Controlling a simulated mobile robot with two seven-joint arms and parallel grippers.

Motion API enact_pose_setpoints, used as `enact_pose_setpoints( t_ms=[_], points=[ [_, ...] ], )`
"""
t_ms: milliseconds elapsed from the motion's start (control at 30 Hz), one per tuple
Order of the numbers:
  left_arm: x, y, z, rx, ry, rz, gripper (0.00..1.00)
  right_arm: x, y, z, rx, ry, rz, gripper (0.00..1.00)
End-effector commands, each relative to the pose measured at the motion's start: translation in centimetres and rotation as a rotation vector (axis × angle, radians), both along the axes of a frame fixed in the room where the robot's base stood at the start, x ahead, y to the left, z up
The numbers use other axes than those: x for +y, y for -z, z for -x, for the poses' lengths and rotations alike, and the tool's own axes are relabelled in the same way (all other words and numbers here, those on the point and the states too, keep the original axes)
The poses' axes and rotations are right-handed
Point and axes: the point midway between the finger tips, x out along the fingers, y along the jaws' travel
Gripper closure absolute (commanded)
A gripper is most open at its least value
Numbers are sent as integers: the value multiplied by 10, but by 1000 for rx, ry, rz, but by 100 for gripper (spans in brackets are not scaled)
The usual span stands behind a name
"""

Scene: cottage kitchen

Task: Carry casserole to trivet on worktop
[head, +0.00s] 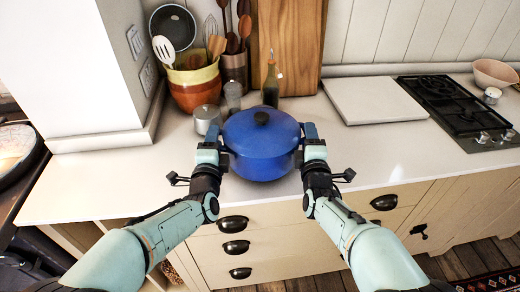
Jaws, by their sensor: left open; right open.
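A blue casserole (258,158) with a lid and a dark knob stands on the pale worktop (110,185), close to its front edge. My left gripper (212,136) is open at the casserole's left side. My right gripper (311,132) is open at its right side. The pot's handles are hidden by the grippers, and I cannot tell whether the fingers touch them. A flat white square slab (374,100), perhaps the trivet, lies on the worktop to the right.
Behind the casserole stand a small metal canister (207,119), a dark bottle (271,84), a utensil pot (194,88) and a wooden board (290,45). A black hob (455,105) and a bowl (494,73) are at right. The worktop between casserole and hob's front is clear.

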Motion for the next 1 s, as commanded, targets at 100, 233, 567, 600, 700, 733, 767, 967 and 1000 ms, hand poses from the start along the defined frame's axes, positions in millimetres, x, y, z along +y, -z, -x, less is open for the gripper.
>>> enact_pose_setpoints(
  t_ms=[100,233,567,600,700,733,767,967,1000],
  points=[
    [0,-1,23,0,1,7,54,0,0,0,0,0,0,54],
    [0,-1,52,0,2,8,54,0,0,0,0,0,0,54],
    [1,0,101,0,0,3,54,0,0,0,0,0,0,54],
    [1,0,104,-1,-1,2,54,0,0,0,0,0,0,54],
    [1,0,107,-1,-1,2,54,0,0,4,0,-1,-2,54],
    [1,0,107,-1,-1,1,54,1,0,7,0,-2,-2,54],
    [1,0,107,-1,-1,1,54,1,-1,10,0,-2,-2,54],
    [1,0,107,-1,-1,1,54,2,-1,47,0,-6,-8,54],
    [1,0,106,-1,-1,1,54,2,0,56,1,-6,-9,54]
  ],
)
